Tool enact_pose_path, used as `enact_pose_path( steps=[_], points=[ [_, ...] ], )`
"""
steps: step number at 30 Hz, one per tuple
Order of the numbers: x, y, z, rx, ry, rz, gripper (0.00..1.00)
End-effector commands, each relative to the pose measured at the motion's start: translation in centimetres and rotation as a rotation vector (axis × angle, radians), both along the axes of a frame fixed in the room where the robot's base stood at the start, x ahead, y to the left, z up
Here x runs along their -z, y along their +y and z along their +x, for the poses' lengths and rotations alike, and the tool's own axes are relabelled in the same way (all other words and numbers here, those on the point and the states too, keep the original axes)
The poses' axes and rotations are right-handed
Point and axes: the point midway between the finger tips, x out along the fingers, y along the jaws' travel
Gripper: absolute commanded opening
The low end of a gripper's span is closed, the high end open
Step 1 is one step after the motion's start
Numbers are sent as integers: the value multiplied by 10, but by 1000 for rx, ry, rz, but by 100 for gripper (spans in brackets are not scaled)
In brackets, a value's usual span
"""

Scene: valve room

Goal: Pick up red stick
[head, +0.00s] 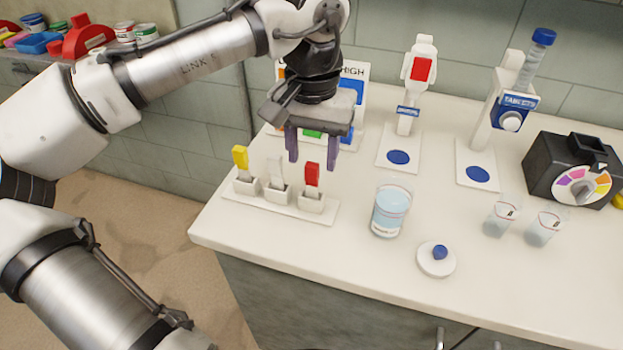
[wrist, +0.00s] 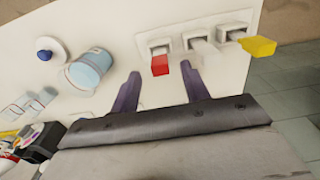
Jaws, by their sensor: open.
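The red stick (head: 312,175) stands upright in the right holder of a white rack (head: 325,214) near the counter's left end. A white stick (head: 275,172) and a yellow stick (head: 240,157) stand in the holders to its left. My gripper (head: 313,156) is open and empty, above and behind the rack in the head view. In the wrist view the red stick (wrist: 160,66) shows ahead, between the lines of my two open fingers (wrist: 163,82). The fingers do not appear to touch it.
A glass of blue liquid (head: 390,210) stands right of the rack. A white disc with a blue knob (head: 437,260), two small cups (head: 500,217), two dispensers (head: 418,75) and a black dial box (head: 572,172) are further right. A board (head: 352,85) stands behind my gripper.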

Motion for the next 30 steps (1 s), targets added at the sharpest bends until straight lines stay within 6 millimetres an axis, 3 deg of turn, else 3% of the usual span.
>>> enact_pose_path(
  steps=[12,21,30],
  points=[
    [49,0,0,2,1,1,46],
    [54,0,0,1,-2,-1,44],
    [54,0,0,1,-2,-2,5]
  ],
)
